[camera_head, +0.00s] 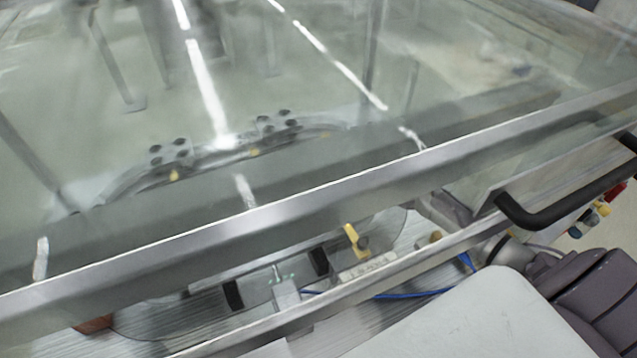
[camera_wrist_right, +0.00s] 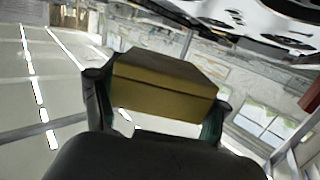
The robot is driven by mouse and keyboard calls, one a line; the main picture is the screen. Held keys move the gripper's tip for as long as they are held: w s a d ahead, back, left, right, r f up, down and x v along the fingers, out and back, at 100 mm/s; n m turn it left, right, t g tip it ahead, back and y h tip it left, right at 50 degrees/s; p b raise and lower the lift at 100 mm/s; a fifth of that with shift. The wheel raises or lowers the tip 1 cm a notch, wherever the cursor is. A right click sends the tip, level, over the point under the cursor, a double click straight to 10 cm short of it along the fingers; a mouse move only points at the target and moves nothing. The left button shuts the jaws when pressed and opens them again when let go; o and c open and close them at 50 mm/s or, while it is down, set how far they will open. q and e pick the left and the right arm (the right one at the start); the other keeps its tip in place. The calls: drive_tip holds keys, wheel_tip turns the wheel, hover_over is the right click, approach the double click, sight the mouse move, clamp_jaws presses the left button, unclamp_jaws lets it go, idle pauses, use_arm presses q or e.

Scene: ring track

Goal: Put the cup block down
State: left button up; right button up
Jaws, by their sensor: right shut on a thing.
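The cup block (camera_wrist_right: 165,98) is a yellow-brown block with a darker top face, in the right wrist view. My right gripper (camera_wrist_right: 158,92) is shut on it, with one dark finger at each end of the block. The block looks tilted in that view, and I see no surface touching it. Neither the block nor my right gripper shows in the head view. My left gripper is in neither view.
In the head view, a clear panel with a metal frame edge (camera_head: 270,220) crosses the picture. A black handle (camera_head: 565,210) is at right. A pale flat surface (camera_head: 460,318) is at the bottom.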

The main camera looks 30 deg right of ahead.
drive_tip(key=shift+a+f, duration=0.2)
drive_tip(key=shift+a, duration=0.05)
wheel_tip(320, 180, down, 4)
drive_tip(key=shift+r, duration=0.1)
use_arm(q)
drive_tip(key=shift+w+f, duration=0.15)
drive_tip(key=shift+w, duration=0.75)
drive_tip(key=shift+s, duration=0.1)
use_arm(e)
drive_tip(key=o, duration=0.9)
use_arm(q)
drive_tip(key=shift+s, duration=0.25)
